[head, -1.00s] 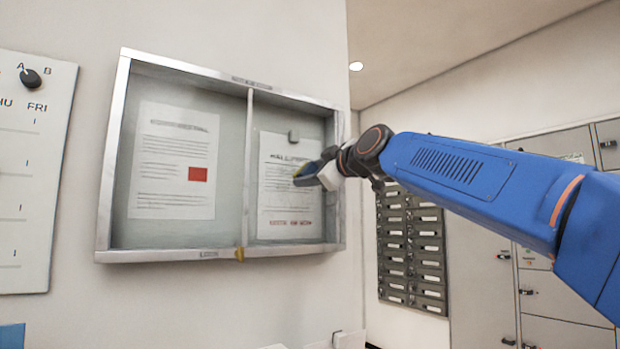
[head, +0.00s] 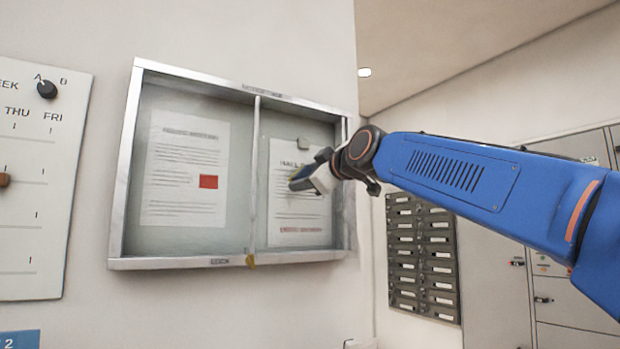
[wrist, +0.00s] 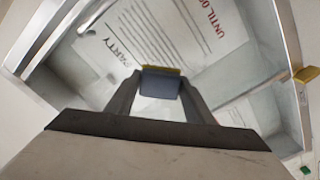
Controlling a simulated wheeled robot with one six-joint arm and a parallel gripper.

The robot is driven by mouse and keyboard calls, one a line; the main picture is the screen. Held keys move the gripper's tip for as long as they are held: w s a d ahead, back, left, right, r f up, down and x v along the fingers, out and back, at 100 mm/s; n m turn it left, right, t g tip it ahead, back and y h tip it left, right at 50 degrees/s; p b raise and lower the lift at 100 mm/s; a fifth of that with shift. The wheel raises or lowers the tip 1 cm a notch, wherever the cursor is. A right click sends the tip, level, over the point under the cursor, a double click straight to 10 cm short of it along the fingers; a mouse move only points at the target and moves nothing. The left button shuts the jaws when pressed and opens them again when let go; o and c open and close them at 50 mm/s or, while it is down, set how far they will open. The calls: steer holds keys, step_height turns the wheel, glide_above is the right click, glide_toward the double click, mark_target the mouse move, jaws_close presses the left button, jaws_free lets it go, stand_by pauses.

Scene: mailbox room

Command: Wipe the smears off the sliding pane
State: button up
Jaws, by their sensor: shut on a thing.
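A metal-framed glass display case (head: 185,262) hangs on the wall. An upright divider (head: 254,170) splits its front in two. The right-hand pane (head: 290,122) covers a printed notice (head: 290,208). My gripper (head: 312,180) is in front of this pane, shut on a small blue-grey and yellow sponge (wrist: 160,84), which also shows in the head view (head: 299,180). The sponge is at or very close to the glass; contact is unclear. Cloudy grey patches (wrist: 240,108) show in the wrist view, but I cannot tell whether they are smears. My gripper hides part of the notice.
A yellow tab (head: 251,259) sits on the case's bottom rail by the divider. The left half holds another notice (head: 184,170). A weekday board (head: 35,200) hangs to the left. Dark letterboxes (head: 423,255) and grey lockers (head: 490,275) stand to the right.

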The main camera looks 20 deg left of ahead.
mark_target(288, 177)
steer(key=shift+s+a, duration=1)
steer(key=shift+s, duration=0.3)
steer(key=shift+v, duration=3)
steer(key=shift+d, duration=0.1)
steer(key=v, duration=0.3)
